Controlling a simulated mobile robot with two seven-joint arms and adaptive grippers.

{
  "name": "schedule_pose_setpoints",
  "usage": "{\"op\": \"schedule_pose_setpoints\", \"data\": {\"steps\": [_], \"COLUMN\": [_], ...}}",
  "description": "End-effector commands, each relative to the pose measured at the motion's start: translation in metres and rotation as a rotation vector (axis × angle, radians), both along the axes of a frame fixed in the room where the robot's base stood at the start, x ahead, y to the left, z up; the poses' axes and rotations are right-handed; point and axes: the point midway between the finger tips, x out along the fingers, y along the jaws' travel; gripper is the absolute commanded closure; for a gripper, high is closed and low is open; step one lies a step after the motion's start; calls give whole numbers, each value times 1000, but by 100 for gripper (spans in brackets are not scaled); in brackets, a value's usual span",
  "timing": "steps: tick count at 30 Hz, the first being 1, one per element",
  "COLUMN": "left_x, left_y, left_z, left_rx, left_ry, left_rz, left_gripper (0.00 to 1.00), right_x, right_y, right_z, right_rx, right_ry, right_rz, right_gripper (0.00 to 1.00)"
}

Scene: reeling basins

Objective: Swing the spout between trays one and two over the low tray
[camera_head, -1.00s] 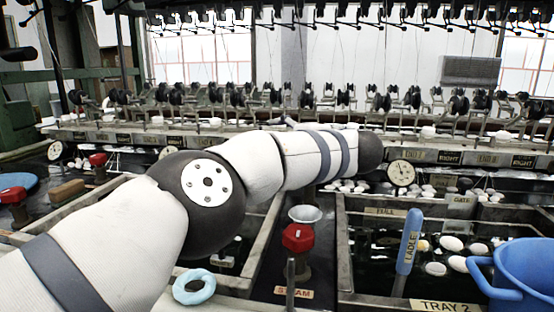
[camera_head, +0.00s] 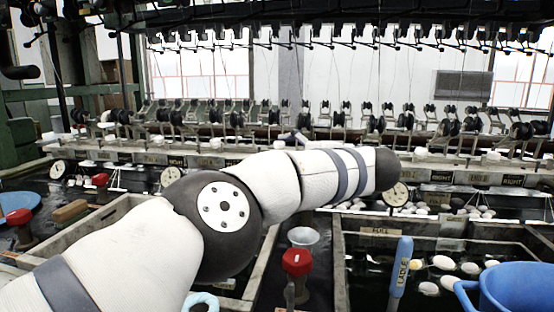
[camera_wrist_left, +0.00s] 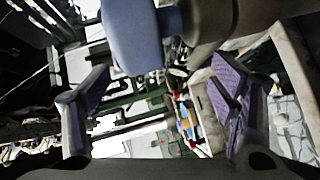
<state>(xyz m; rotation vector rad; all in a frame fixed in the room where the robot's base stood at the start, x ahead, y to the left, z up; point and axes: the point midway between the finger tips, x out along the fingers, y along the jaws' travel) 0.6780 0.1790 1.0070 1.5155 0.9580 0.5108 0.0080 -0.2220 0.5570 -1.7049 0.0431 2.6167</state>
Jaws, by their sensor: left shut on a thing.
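My left arm crosses the head view from lower left to its far end beside a round dial. The piece looks like the spout's grip, though the contact is not clear. The spout's outlet is not visible. Tray rims show at right (camera_head: 341,270) and left (camera_head: 105,222) in the head view; which tray is low I cannot tell. My right gripper is not in view.
A blue ladle handle (camera_head: 402,268) and a blue pail (camera_head: 515,288) stand at the right. A red knob (camera_head: 297,262) and a pale funnel (camera_head: 303,237) stand between the trays. A row of reeling spindles (camera_head: 330,118) runs behind. White cocoons float in the right tray.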

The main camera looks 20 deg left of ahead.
Motion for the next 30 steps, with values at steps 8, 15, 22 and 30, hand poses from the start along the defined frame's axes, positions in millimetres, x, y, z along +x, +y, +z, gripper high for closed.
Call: {"op": "schedule_pose_setpoints", "data": {"steps": [8, 15, 22, 30], "left_x": [-15, -28, -41, -55], "left_y": [-22, -38, -54, -74], "left_z": [18, 18, 19, 21], "left_rx": [4, 4, 3, 3], "left_ry": [-22, -18, -15, -12], "left_rz": [-7, -5, -4, -4], "left_gripper": [65, 65, 65, 65], "right_x": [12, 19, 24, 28], "right_y": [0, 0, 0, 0], "right_z": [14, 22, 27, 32], "right_rx": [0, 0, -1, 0], "right_ry": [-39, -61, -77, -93], "right_rz": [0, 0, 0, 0], "right_gripper": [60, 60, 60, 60]}}
